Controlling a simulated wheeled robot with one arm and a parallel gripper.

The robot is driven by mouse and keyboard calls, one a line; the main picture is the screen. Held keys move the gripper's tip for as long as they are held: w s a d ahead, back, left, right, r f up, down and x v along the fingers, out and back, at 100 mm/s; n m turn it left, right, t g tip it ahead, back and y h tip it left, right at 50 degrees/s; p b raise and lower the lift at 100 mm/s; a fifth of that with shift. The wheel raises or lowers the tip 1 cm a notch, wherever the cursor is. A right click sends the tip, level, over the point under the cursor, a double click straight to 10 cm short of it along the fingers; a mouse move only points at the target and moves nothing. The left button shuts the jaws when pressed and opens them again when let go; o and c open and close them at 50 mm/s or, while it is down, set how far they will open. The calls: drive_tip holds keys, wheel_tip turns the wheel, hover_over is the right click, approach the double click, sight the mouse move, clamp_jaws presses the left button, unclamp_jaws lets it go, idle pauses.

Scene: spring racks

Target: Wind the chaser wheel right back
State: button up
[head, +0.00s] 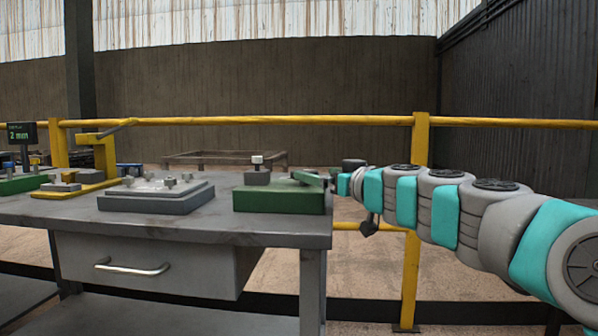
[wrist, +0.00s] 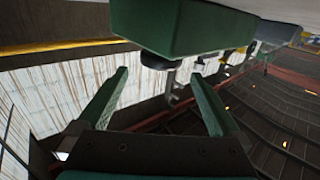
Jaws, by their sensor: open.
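I cannot make out a chaser wheel for certain in either view. A green block (head: 278,200) sits at the right end of the bench, with a grey piece and a pale-topped post (head: 257,164) on it. My gripper (head: 328,180) is at the block's right end in the head view, its fingers hard to separate from the block. In the wrist view my gripper (wrist: 160,74) is open, its two green fingers apart with nothing held between them. A green body (wrist: 190,25) fills the top of that view beyond the fingertips, with a dark round part (wrist: 153,61) at its edge.
The bench top (head: 222,228) also carries a grey plate with several knobs (head: 155,195), a yellow fixture (head: 100,160) and a "2 mm" display (head: 20,134). A drawer (head: 150,267) is below. A yellow rail (head: 270,121) runs behind the bench.

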sight(305, 170)
drive_tip(key=shift+p+x, duration=0.5)
drive_tip(key=shift+x, duration=2.8)
drive_tip(key=shift+f, duration=0.1)
drive_tip(key=c, duration=1.2)
